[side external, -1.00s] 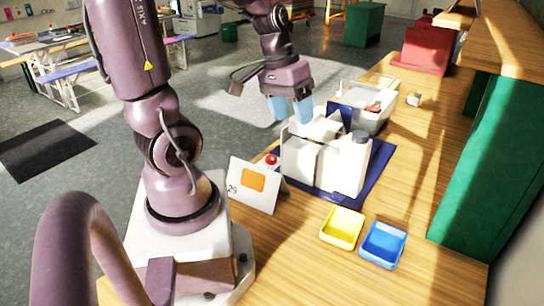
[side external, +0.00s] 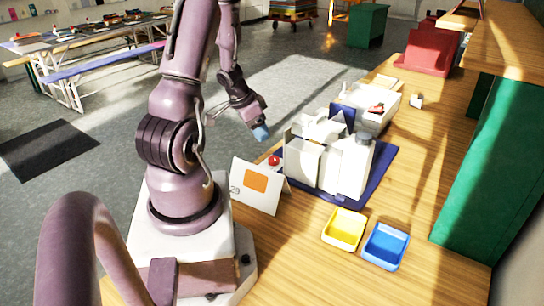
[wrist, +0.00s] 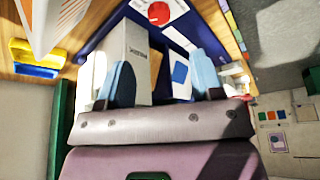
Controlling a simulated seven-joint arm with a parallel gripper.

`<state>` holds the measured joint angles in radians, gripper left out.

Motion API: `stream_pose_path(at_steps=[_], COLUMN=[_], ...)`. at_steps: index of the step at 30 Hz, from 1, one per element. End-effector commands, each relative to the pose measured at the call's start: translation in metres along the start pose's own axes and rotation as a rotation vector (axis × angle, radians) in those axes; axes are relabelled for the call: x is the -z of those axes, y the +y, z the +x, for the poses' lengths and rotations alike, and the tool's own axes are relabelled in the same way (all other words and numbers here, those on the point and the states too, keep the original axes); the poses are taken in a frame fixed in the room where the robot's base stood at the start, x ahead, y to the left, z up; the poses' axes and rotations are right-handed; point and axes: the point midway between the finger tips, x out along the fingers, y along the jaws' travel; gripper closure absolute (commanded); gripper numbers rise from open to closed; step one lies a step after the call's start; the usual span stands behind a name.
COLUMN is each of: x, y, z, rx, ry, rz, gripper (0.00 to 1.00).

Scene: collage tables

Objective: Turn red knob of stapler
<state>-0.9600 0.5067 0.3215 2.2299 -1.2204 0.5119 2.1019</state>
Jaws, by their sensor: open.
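A round red knob (side external: 274,160) shows in the side view between the white card stand and the white block-like items on the blue mat. A round red part on a white base, apparently the same knob (wrist: 159,12), shows at the top of the wrist view. The body of a stapler is not clearly recognisable. My gripper (side external: 261,133) is above and behind the knob in the side view, apart from it. In the wrist view my gripper (wrist: 164,80) has its two blue fingers spread, with nothing held. A tall white box shows beyond and between them.
White items (side external: 328,155) crowd the blue mat (side external: 383,170) right of the knob. A white card stand (side external: 256,186) with an orange square is in front. Yellow (side external: 344,229) and blue (side external: 385,246) trays lie nearer. A white bin (side external: 352,97) stands behind. The table's front-right is clear.

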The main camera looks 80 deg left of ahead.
Motion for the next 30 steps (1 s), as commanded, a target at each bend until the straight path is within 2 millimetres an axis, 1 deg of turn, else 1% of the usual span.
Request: stream_pose_path(at_steps=[1, 9, 12, 15, 18, 21, 29, 30], x=[-0.002, -0.002, -0.002, -0.001, -0.001, -0.001, 0.000, 0.000], y=[0.001, 0.002, 0.001, 0.001, 0.001, 0.001, 0.001, 0.001], z=[0.010, 0.066, 0.084, 0.098, 0.107, 0.112, 0.113, 0.113], rx=[-0.004, -0.005, -0.004, -0.003, -0.003, -0.002, -0.001, -0.001], ry=[-0.005, -0.005, -0.004, -0.004, -0.002, -0.001, -0.001, -0.001], rz=[-0.003, -0.004, -0.002, -0.002, -0.001, -0.002, -0.001, -0.001], gripper=[0.40, 0.40, 0.40, 0.40, 0.40, 0.40, 0.40, 0.42])
